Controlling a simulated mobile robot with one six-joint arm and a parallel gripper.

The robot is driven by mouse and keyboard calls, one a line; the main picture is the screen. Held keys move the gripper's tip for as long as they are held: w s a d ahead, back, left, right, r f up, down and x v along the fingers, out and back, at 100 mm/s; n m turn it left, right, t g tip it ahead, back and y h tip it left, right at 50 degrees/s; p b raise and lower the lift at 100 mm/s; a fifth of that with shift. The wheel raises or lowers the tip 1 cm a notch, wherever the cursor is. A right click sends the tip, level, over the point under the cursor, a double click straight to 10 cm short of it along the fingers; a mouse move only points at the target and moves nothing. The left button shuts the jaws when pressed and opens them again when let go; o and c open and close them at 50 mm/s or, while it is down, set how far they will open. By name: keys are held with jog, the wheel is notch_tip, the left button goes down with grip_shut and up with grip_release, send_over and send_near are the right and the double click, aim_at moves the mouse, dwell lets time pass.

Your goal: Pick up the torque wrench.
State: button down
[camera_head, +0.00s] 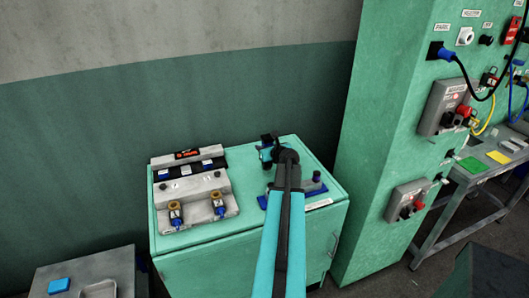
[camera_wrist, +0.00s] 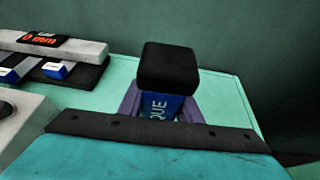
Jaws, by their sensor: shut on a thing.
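The torque wrench shows in the wrist view as a blue part lettered "QUE" (camera_wrist: 158,106), the rest of the word being hidden. A black block (camera_wrist: 168,65) stands directly above the lettering; I cannot tell whether it belongs to the wrench or to my gripper. Purple-blue sides, perhaps of a holder, flank the blue part. My gripper (camera_head: 267,152) is over the right half of the green cabinet top in the head view, shut on the wrench. My own arm covers much of that spot, and the fingertips are hard to make out.
A grey fixture (camera_head: 192,188) with two brass-and-blue fittings stands on the left of the green cabinet (camera_head: 205,250). A blue base (camera_head: 318,191) with a dark post lies right of my arm. A tall green panel with switches (camera_head: 385,140) rises close on the right.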

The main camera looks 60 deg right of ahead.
notch_tip(320, 180, up, 8)
jog(key=shift+f+b, duration=0.25)
jog(key=shift+b, duration=0.15)
jog(key=shift+r, duration=0.2)
dwell(1.4)
